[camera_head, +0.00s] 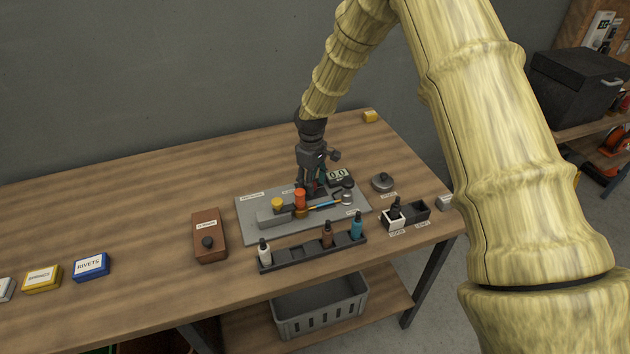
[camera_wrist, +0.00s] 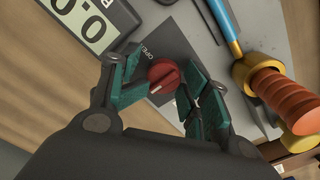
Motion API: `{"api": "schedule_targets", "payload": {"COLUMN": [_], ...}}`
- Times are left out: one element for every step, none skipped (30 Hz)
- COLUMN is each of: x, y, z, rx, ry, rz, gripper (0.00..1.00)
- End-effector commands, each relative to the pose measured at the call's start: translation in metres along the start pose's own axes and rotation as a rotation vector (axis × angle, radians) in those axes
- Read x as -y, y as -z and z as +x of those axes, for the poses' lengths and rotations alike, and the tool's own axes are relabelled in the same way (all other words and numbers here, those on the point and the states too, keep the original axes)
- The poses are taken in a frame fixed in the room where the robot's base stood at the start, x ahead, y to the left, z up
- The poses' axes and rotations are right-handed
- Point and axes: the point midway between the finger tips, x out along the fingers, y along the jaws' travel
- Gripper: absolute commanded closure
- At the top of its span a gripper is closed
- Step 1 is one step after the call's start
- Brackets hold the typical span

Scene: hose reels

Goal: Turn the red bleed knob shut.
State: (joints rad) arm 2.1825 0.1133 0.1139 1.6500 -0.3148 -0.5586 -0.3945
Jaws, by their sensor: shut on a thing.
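The red bleed knob (camera_wrist: 163,73) shows in the wrist view, a small round knob with a white pointer line aimed toward the lower left of the picture. An OPEN label (camera_wrist: 149,51) is printed on the grey panel beside it. My gripper (camera_wrist: 162,82) has its teal fingers on either side of the knob and is shut on it. In the head view my gripper (camera_head: 314,185) reaches down to the back of the grey plate (camera_head: 255,210) and mostly hides the knob.
An orange ribbed grip (camera_wrist: 283,97) and a blue rod (camera_wrist: 223,27) lie close to the right finger. A digital display (camera_wrist: 90,22) stands at left. In the head view a bottle rack (camera_head: 290,257) stands in front and a brown box (camera_head: 208,228) to the left.

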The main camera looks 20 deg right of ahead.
Motion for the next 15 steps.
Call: {"api": "schedule_targets", "payload": {"x": [0.0091, 0.0092, 0.0093, 0.0094, 0.0095, 0.0093, 0.0088, 0.0083, 0.0073, 0.0063, 0.0052, 0.0039, 0.003, 0.0021, 0.0011], "y": [0.0009, 0.001, 0.0011, 0.0011, 0.0012, 0.0014, 0.0015, 0.0014, 0.001, 0.0005, -0.0001, -0.0008, -0.0013, -0.0018, -0.0024], "z": [0.0047, 0.0047, 0.0047, 0.0046, 0.0046, 0.0043, 0.0041, 0.0039, 0.0036, 0.0035, 0.0035, 0.0034, 0.0034, 0.0034, 0.0034], "rx": [0.004, 0.004, 0.004, 0.004, 0.004, 0.004, 0.004, 0.003, 0.002, 0.002, 0.001, 0.0, -0.001, -0.002, -0.002], "ry": [0.011, 0.01, 0.01, 0.01, 0.01, 0.01, 0.009, 0.009, 0.008, 0.008, 0.009, 0.009, 0.009, 0.01, 0.01], "rz": [-0.006, -0.006, -0.006, -0.006, -0.006, -0.006, -0.005, -0.005, -0.004, -0.003, -0.002, -0.002, -0.001, 0.0, 0.0], "gripper": [0.77, 0.77, 0.77, 0.51, 0.46, 0.45, 0.45, 0.45, 0.45, 0.45, 0.45, 0.45, 0.45, 0.45, 0.45]}}
